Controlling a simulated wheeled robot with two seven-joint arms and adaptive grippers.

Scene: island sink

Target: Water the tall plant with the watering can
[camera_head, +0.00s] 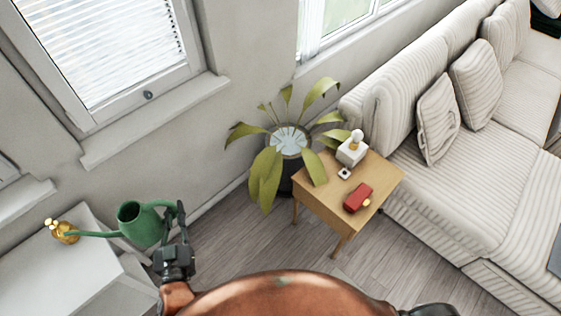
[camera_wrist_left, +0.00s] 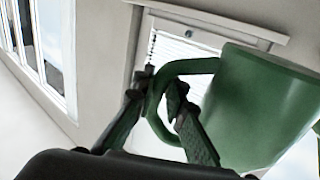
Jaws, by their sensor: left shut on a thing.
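The green watering can (camera_head: 141,224) is at the left in the head view, its long spout pointing left over a white surface. My left gripper (camera_head: 180,220) is shut on its handle. The left wrist view shows the can (camera_wrist_left: 265,105) large at the right, with the handle loop between the fingers of the gripper (camera_wrist_left: 160,95). The tall plant (camera_head: 265,175) has long green leaves and stands in a dark pot on the floor by the wall, to the right of the can. At the bottom right of the head view, a dark part may belong to my right arm; its fingers are not seen.
A small wooden table (camera_head: 325,205) stands right of the plant, with a white-and-gold item (camera_head: 352,150) and a red object (camera_head: 357,197). A striped sofa (camera_head: 470,170) fills the right. A gold object (camera_head: 64,232) sits on the white cabinet (camera_head: 40,275). Floor shows between cabinet and table.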

